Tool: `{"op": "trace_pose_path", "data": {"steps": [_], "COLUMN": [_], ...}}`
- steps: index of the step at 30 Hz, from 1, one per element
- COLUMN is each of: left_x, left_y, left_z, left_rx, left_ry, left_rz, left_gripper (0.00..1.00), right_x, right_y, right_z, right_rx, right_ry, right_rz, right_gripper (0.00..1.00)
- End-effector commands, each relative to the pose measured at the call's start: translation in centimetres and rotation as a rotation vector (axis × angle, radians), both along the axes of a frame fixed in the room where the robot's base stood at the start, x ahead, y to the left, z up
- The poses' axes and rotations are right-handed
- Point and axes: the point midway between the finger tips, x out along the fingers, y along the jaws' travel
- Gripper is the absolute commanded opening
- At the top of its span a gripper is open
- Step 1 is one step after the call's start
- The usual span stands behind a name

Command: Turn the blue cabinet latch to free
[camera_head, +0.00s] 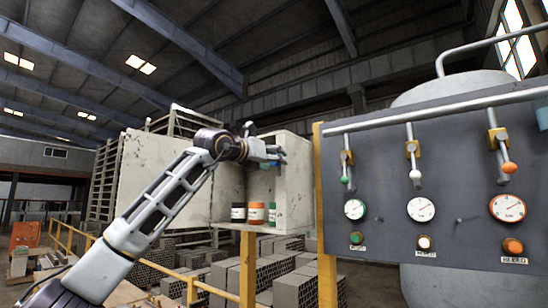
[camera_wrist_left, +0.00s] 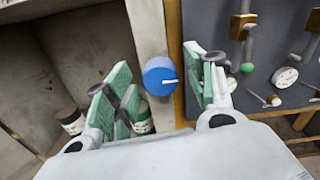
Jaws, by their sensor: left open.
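The blue latch (camera_wrist_left: 160,76) is a round knob with a white pointer line, on the pale front of the cabinet (camera_wrist_left: 147,30) in the left wrist view. Its pointer lies nearly level, toward the right. My left gripper (camera_head: 272,155) is in front of the cabinet (camera_head: 295,185) in the head view, where it largely hides the latch. In the left wrist view the green-padded fingers (camera_wrist_left: 160,90) are spread apart, with the knob seen between and slightly beyond them. No contact with the knob is visible. My right gripper is not in view.
The pale cabinet door (camera_head: 150,180) stands open at left. Several jars, including an orange one (camera_head: 256,212), stand on the shelf below the gripper. A dark valve panel (camera_head: 455,180) with gauges and levers is close on the right. Hollow bricks (camera_head: 290,290) are stacked below.

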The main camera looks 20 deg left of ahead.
Motion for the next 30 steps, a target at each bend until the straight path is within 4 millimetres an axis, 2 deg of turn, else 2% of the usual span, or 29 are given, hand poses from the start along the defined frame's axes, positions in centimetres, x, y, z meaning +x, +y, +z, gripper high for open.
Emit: {"op": "trace_pose_path", "data": {"steps": [6,15,25,26,30], "left_x": [0.76,0.8,0.78,0.79,0.77], "left_y": [-0.3,-0.29,-0.27,-0.26,-0.28], "left_z": [-0.02,-0.07,-0.06,-0.06,-0.08], "left_rx": [0.001,0.0,0.0,0.0,-0.009], "left_ry": [0.0,0.0,0.0,0.0,0.002], "left_rz": [0.0,0.0,0.0,0.0,0.0], "left_gripper": [0.55,0.53,0.11,0.08,0.08], "right_x": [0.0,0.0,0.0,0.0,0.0], "right_y": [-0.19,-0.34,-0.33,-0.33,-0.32], "right_z": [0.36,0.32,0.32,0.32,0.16], "right_rx": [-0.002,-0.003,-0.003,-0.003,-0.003], "right_ry": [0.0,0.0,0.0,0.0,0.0], "right_rz": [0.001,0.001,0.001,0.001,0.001], "right_gripper": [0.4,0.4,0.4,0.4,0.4]}}
